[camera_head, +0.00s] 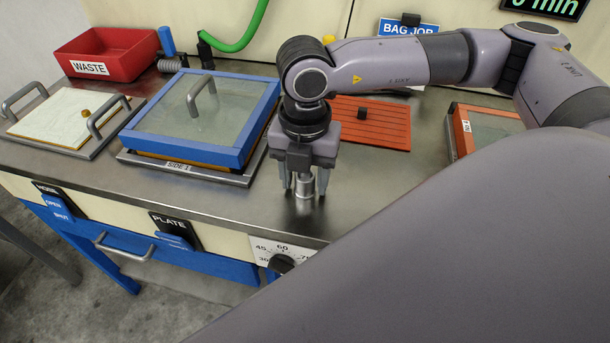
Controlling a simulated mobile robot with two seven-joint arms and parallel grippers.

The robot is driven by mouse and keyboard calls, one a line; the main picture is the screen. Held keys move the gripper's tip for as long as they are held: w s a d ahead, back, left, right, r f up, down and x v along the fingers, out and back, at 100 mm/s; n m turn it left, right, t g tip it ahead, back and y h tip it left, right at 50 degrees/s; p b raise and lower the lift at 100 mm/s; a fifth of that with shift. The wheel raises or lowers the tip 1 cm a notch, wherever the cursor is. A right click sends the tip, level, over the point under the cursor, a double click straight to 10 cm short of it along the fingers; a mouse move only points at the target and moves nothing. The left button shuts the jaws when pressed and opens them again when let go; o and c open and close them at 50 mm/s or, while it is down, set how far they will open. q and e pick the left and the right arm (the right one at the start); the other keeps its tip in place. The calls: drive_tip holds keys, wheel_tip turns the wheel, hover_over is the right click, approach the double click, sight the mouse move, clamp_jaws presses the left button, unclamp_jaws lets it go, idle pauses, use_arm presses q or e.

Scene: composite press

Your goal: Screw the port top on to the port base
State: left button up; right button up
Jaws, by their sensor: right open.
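A small metallic cylinder (304,187), which looks like the port top, stands upright on the steel table near its front edge. My right gripper (304,181) points straight down over it, with one finger on each side; it is open, and I cannot tell whether the fingers touch it. The upper part of the cylinder is hidden by the gripper. A small brass piece (85,113), possibly the port base, sits on the pale sheet of the left tray (112,142). My left gripper is not in view.
A blue frame (188,149) with a glass panel and handle lies left of my gripper. A red waste bin (105,54) stands at the back left. A red slatted mat (372,125) lies behind my gripper.

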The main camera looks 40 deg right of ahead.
drive_tip(key=c, duration=0.9)
drive_tip(key=shift+r, duration=0.1)
drive_tip(key=shift+r, duration=0.15)
drive_tip(key=shift+r+p, duration=1.5)
drive_tip(key=shift+r, duration=0.85)
drive_tip(key=o, duration=0.4)
drive_tip(key=shift+c, duration=0.2)
drive_tip(key=c, duration=0.3)
